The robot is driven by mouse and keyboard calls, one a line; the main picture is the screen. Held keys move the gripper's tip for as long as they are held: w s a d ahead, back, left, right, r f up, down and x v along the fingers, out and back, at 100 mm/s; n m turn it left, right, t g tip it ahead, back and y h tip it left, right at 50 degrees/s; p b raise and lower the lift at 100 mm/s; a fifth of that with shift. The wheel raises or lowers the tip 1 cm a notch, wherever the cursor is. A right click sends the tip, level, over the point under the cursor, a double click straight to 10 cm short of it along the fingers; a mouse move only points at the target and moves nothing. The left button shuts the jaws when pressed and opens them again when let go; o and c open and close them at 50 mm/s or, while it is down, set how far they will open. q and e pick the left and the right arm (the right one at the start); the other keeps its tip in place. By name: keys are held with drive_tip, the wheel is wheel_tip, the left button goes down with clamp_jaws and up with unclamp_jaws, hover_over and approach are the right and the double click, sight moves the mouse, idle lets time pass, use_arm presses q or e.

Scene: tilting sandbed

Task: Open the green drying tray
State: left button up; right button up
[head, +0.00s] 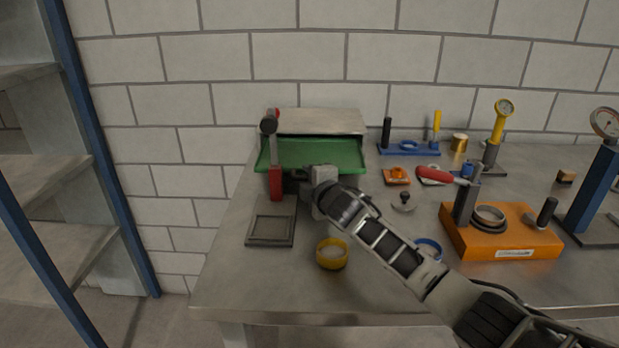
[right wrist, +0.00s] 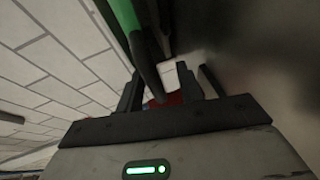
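The green drying tray (head: 325,153) sits at the back left of the bench, under a pale grey housing (head: 320,121). A dark gap shows between them; I cannot tell how far out the tray is. My right gripper (head: 299,175) is at the tray's front edge, partly hidden by its own wrist. In the right wrist view its two dark fingers (right wrist: 172,88) are apart. A dark bar (right wrist: 146,65) beside the tray's green edge (right wrist: 122,14) reaches between them, nearer the left finger. I see no firm grip on it. My left gripper is out of view.
A red and black upright tool (head: 275,182) stands close left of my right gripper. An orange block (head: 512,241) and gauges stand to the right. The front left bench is clear.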

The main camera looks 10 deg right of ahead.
drive_tip(key=shift+r, duration=0.15)
drive_tip(key=shift+s+d+r, duration=0.1)
drive_tip(key=shift+s, duration=0.3)
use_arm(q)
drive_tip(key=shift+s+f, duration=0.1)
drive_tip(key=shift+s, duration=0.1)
use_arm(e)
drive_tip(key=v, duration=1.5)
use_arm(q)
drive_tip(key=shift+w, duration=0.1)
use_arm(e)
drive_tip(key=shift+s, duration=0.1)
drive_tip(key=shift+f, duration=0.25)
